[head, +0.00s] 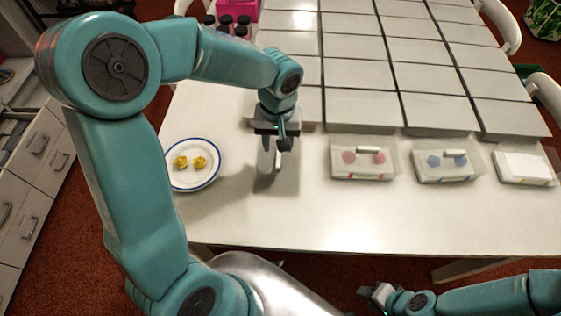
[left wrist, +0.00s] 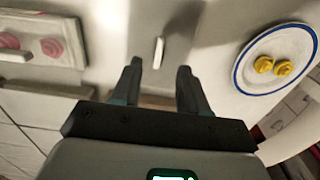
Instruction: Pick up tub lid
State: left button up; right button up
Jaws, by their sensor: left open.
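A short white bar (head: 278,161) shows below my left gripper (head: 277,147) over the white table. It looks like the handle of the tub lid, but the lid's outline is hard to make out against the table. In the left wrist view the bar (left wrist: 158,52) lies just beyond and between the fingertips of my left gripper (left wrist: 158,68). The jaws are apart with nothing between them. My right gripper (head: 377,295) is low in the head view, off the table's front edge, and too small to tell its opening.
A blue-rimmed plate (head: 170,183) with yellow pieces stands left of my left gripper. To the right are a tub with pink discs (head: 345,173), one with blue discs (head: 428,174) and a white one (head: 521,167). Grey panels (head: 362,110) cover the back. The table's front middle is clear.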

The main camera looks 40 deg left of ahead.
aim_at(278, 165)
pick_arm(q)
jog(key=f, duration=0.4)
jog(key=shift+w+a, duration=0.2)
jog(key=shift+s+d+f, duration=0.1)
jog(key=shift+s+f, duration=0.2)
jog(key=shift+f, duration=0.15)
jog(key=f, duration=0.5)
jog(key=shift+w+f, duration=0.1)
jog(key=shift+w, duration=0.15)
grip_shut()
